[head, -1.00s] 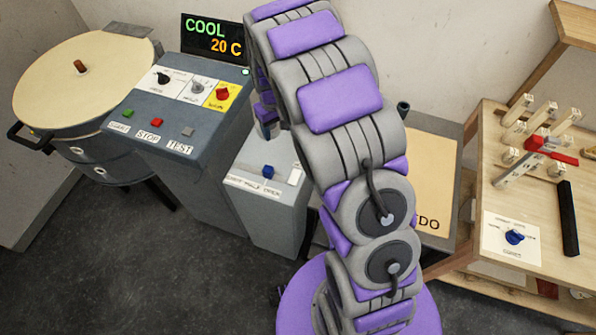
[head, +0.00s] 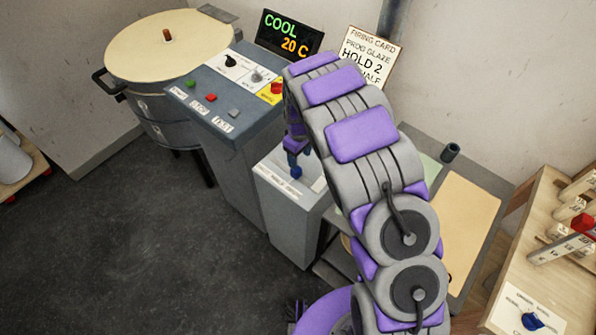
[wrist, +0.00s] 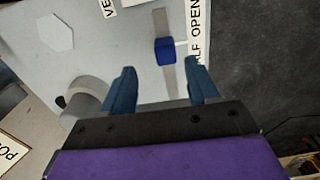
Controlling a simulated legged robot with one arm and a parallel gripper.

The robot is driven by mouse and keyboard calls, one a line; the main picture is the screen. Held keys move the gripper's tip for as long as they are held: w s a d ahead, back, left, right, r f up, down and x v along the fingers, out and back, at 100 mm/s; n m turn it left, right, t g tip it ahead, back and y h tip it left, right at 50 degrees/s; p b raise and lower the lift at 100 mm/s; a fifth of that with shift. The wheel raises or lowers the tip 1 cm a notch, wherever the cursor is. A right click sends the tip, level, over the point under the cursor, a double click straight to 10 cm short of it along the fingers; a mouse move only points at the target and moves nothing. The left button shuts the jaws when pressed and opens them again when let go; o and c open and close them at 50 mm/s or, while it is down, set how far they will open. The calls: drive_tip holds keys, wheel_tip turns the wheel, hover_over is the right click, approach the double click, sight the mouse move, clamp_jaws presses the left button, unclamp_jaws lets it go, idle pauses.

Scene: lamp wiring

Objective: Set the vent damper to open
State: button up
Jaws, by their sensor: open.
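The vent damper is a blue slider knob (head: 296,172) on the sloped top of a low grey box (head: 285,215). In the wrist view the blue knob (wrist: 165,50) sits in a straight grey slot (wrist: 170,85), about level with the HALF part of the label (wrist: 196,30). OPEN lies toward the top of that view; the shut end is hidden. My gripper (wrist: 163,82) is open and empty, its two blue fingertips on either side of the slot line, short of the knob in the picture. In the head view my gripper (head: 295,143) is just above the knob.
A taller grey control console (head: 225,105) with dials and buttons stands left of the box, beside a round kiln (head: 165,50). A firing card (head: 364,55) stands behind. A wooden bench (head: 545,275) is at right. In the wrist view a grey cylinder (wrist: 85,98) stands left of the slot.

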sight(296, 171)
wheel_tip(296, 171, down, 4)
drive_tip(key=shift+r, duration=0.1)
drive_tip(key=f, duration=0.1)
drive_tip(key=a+f, duration=0.1)
drive_tip(key=f, duration=0.1)
drive_tip(key=a+f+b, duration=0.1)
drive_tip(key=shift+a+f, duration=0.15)
drive_tip(key=shift+f, duration=0.3)
drive_tip(key=shift+d, duration=1)
drive_tip(key=shift+a, duration=0.75)
drive_tip(key=c, duration=0.6)
drive_tip(key=shift+d, duration=0.4)
clamp_jaws()
